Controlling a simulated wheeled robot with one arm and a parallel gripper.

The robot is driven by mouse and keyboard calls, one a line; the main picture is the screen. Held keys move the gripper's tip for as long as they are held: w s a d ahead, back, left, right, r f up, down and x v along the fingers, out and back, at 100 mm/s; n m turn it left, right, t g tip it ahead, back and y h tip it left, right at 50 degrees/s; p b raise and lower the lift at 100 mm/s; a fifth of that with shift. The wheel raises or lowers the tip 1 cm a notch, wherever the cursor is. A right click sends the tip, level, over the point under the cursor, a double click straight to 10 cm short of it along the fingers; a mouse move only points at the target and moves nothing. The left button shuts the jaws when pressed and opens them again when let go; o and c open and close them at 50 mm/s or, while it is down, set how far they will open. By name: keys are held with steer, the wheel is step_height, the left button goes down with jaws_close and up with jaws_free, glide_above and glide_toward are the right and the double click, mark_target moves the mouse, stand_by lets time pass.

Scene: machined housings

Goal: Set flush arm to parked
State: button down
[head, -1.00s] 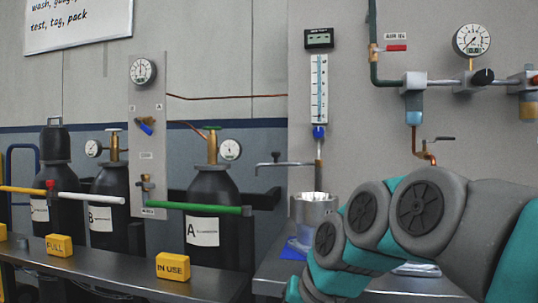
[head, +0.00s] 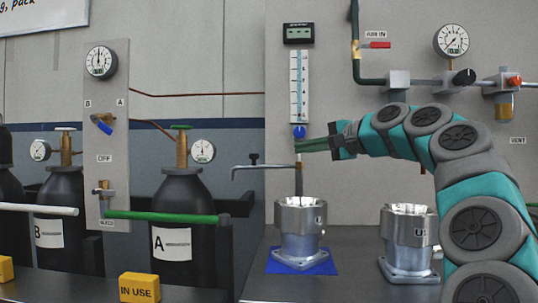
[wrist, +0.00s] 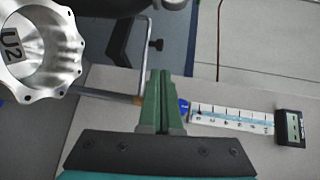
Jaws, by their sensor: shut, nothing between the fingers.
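The flush arm (head: 262,167) is a thin grey tube on the wall post below the flow scale. It points left, with a short down-turned end and a black knob (head: 254,158) on top. It also shows in the wrist view (wrist: 148,60), running upward beside the fingers. My gripper (head: 303,146) is shut and empty, just above the arm's pivot end, in front of the post. In the wrist view my green fingers (wrist: 160,74) lie together near the brass pivot fitting (wrist: 138,100). I cannot tell whether they touch the tube.
A metal housing (head: 300,225) stands on a blue mat (head: 328,263) below the pivot; a second housing (head: 408,238) stands to its right. The flow scale (head: 299,88) with its blue knob (head: 299,132) is close above my fingers. Gas cylinders (head: 180,215) stand at left.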

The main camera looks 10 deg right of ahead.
mark_target(257, 155)
steer(key=p+x, duration=0.1)
steer(key=x, duration=1.3)
steer(key=shift+p, duration=0.35)
